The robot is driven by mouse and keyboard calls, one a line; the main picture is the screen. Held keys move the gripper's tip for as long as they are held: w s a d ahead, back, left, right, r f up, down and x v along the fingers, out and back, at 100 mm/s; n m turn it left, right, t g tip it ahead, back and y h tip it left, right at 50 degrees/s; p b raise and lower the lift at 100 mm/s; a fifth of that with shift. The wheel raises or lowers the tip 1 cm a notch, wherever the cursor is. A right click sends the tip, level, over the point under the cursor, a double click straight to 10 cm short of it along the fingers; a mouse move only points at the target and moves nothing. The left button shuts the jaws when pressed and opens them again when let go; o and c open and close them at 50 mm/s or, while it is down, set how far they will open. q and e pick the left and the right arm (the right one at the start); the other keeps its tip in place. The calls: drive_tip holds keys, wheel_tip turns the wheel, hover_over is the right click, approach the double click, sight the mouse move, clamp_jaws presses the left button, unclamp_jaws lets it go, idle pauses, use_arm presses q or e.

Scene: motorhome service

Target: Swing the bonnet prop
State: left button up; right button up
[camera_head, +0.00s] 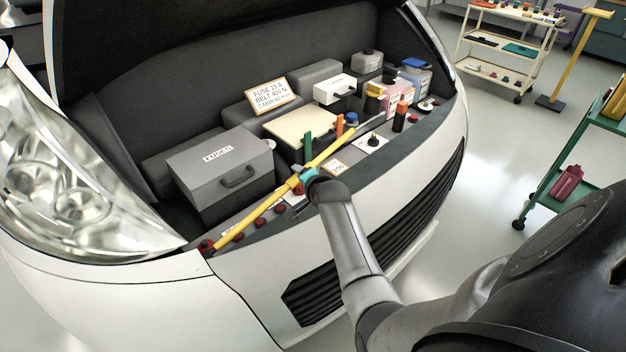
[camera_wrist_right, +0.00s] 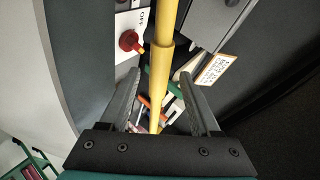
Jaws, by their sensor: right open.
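The yellow bonnet prop (camera_head: 258,213) lies low and slanting along the front edge of the engine bay, from a red-and-dark end at the lower left to a thin grey tip at the upper right. My right gripper (camera_head: 299,180) is at about the middle of the prop. In the right wrist view the prop (camera_wrist_right: 160,72) runs between the two open fingers (camera_wrist_right: 158,82), with space on both sides. The raised bonnet (camera_head: 190,35) shows its dark underside at the top. My left gripper is out of view.
A grey fuse box (camera_head: 215,185) stands behind the prop. A sign (camera_head: 270,96), a white box (camera_head: 334,89) and several small bottles and caps crowd the bay. A red knob (camera_wrist_right: 130,41) is close beside the prop. A cart (camera_head: 505,45) stands at the back right.

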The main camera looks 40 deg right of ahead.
drive_tip(key=p+v, duration=0.1)
drive_tip(key=v, duration=0.7)
drive_tip(key=shift+s+p, duration=0.25)
drive_tip(key=shift+p, duration=0.15)
drive_tip(key=shift+a+r, duration=0.1)
drive_tip(key=shift+c, duration=0.3)
